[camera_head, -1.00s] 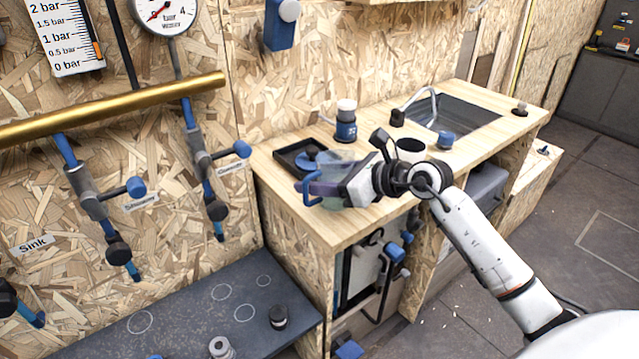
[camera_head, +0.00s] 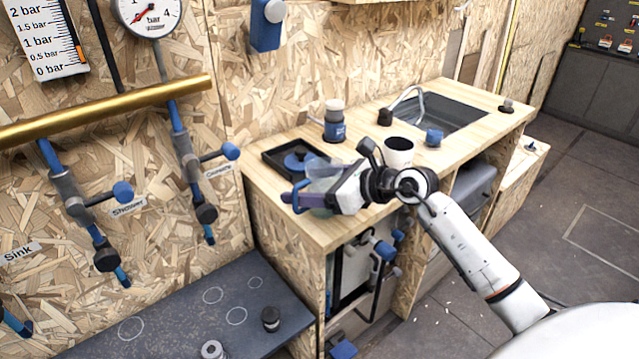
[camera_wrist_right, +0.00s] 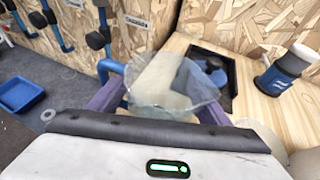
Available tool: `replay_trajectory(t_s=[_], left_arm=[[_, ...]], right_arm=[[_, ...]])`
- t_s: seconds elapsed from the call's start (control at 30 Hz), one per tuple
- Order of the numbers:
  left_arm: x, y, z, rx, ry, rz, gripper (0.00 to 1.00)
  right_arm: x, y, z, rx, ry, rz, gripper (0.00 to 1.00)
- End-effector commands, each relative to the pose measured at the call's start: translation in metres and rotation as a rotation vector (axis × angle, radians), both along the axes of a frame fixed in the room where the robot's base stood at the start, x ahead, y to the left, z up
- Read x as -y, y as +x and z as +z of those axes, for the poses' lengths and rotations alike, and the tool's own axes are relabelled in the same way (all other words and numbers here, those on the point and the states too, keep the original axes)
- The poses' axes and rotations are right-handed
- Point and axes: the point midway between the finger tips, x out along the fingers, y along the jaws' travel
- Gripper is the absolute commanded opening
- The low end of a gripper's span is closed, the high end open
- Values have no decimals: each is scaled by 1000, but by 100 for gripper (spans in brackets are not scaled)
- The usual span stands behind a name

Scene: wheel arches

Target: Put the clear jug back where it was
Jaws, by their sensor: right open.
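The clear jug (camera_head: 322,172) is at the front left of the wooden counter, partly hidden by my right gripper in the head view. Its blue handle (camera_wrist_right: 108,68) points left in the right wrist view, where the jug's wide clear body (camera_wrist_right: 175,85) shows between the purple fingers. My right gripper (camera_head: 312,198) is open around the jug, one finger on each side. Whether the fingers touch it, and the contact under its base, I cannot tell. My left gripper is not in view.
A black tray (camera_head: 270,163) with a blue round part lies just behind the jug. Pipes and valves (camera_head: 190,155) line the left wall. The counter's front edge is close.

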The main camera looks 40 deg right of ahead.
Motion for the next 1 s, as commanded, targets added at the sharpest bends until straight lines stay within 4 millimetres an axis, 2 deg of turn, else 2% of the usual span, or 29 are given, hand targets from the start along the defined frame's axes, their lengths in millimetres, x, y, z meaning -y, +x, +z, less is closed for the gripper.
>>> replay_trajectory(t_s=[0.17,0.4,0.6,0.77,1.0], left_arm=[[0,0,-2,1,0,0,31],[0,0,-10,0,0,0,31],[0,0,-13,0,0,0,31],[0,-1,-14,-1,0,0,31],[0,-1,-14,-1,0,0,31]], right_arm=[[9,-21,8,2,-4,0,72],[28,-66,27,-1,-2,-2,72],[38,-93,40,0,1,-1,72],[42,-102,46,1,0,0,72],[42,-103,47,1,0,0,72]])
